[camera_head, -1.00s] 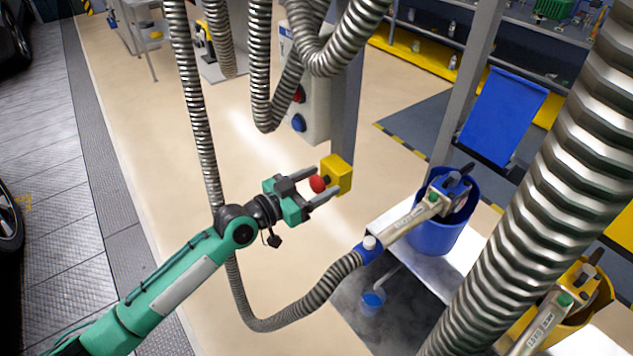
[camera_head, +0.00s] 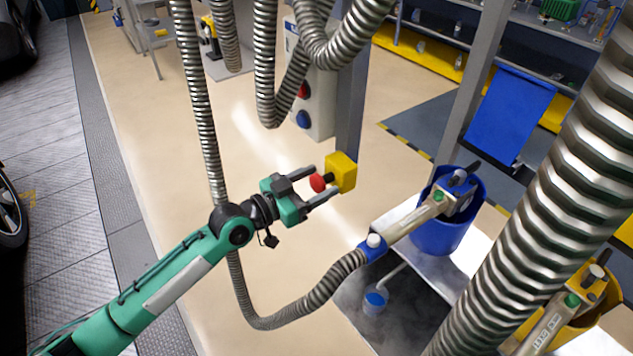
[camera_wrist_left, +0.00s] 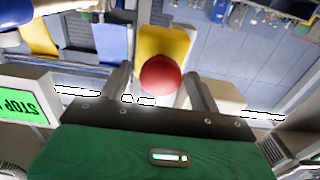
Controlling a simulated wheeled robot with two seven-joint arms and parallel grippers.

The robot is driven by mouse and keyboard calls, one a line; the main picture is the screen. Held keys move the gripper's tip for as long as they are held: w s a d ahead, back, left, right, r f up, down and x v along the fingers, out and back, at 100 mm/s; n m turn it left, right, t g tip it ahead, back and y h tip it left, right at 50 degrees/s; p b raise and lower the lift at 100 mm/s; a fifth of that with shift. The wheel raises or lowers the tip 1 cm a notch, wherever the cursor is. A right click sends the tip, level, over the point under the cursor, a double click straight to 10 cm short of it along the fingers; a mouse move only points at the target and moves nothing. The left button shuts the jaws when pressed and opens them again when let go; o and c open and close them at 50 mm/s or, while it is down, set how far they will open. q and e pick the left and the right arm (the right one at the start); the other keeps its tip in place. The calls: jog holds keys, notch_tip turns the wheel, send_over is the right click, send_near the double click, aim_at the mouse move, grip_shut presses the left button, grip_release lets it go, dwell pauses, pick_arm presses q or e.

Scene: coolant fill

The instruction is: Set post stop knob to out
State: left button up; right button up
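The post stop knob (camera_head: 317,183) is a round red knob on a yellow box (camera_head: 341,172) fixed to the grey post. My left gripper (camera_head: 320,184) is open, with one finger on each side of the red knob. In the left wrist view the red knob (camera_wrist_left: 161,75) sits between the two fingers (camera_wrist_left: 160,85), with the yellow box (camera_wrist_left: 163,42) behind it. A gap shows on both sides of the knob, so the fingers look apart from it. My right gripper is not in view.
A control box (camera_head: 311,92) with red and blue buttons is on the post above. Metal hoses (camera_head: 206,120) hang around my arm. A blue bucket (camera_head: 436,236) holds a filling nozzle (camera_head: 415,214) at the right. Open floor lies left of the post.

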pick_arm(q)
jog(key=shift+a+f, duration=0.1)
jog(key=shift+a, duration=0.05)
jog(key=b+v, duration=0.5)
jog(key=v, duration=0.8)
jog(key=shift+s+a, duration=0.2)
jog(key=shift+s, duration=0.05)
